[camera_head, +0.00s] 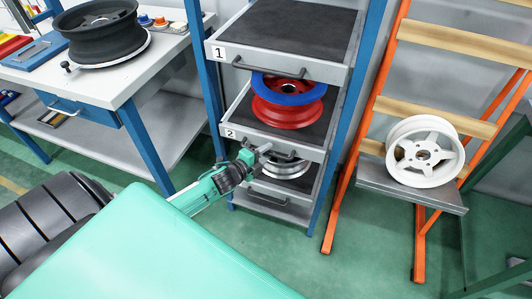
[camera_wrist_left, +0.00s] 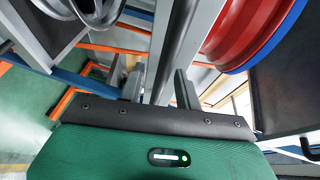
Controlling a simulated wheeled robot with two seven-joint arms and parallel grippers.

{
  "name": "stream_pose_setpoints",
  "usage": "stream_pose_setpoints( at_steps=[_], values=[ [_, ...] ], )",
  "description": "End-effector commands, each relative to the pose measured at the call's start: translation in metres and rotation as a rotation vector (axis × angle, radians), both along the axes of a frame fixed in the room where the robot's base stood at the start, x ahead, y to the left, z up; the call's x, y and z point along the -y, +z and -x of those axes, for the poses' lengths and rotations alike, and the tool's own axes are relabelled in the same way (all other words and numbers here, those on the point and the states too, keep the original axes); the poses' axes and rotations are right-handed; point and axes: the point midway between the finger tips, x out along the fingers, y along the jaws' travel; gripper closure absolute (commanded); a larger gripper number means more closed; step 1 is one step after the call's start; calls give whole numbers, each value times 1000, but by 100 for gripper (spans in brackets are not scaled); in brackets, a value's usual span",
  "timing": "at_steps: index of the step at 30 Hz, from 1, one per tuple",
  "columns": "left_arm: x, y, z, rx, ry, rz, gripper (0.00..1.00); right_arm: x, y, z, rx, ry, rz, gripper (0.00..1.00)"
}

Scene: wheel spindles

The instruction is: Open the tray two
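Tray two (camera_head: 310,151), marked with a "2", is the middle tray of the blue-framed rack. A red wheel with a blue ring (camera_head: 288,106) lies on it, and also shows in the left wrist view (camera_wrist_left: 235,38). Its dark bar handle (camera_head: 291,156) runs along the front, partly hidden by my left gripper (camera_head: 264,150). In the left wrist view the fingers (camera_wrist_left: 160,88) stand apart, with the dark handle bar (camera_wrist_left: 178,35) running between or just beyond them. I cannot tell whether they touch it. My right gripper is not in view.
Tray one (camera_head: 278,66) is above; a lower tray (camera_head: 275,206) holds a silver wheel (camera_head: 286,168). A workbench (camera_head: 118,88) with a black wheel (camera_head: 102,32) stands left. An orange rack (camera_head: 352,130) with a white wheel (camera_head: 425,151) stands right. Green floor (camera_head: 375,250) lies in front.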

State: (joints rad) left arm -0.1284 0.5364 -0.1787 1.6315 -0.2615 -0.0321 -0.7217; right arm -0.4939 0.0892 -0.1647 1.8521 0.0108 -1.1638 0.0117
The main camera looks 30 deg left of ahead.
Motion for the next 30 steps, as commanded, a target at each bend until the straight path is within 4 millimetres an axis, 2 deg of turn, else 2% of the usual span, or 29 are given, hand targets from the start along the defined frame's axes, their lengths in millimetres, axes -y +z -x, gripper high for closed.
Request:
stream_pose_setpoints(
  at_steps=[11,17,26,30],
  values=[
    [1,-1,-5,0,0,0,66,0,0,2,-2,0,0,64],
    [1,-1,-5,1,0,0,100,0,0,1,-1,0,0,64],
    [0,-1,-2,0,0,0,100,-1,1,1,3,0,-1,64],
    [-7,-1,9,-2,0,1,100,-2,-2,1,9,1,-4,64]
  ],
)
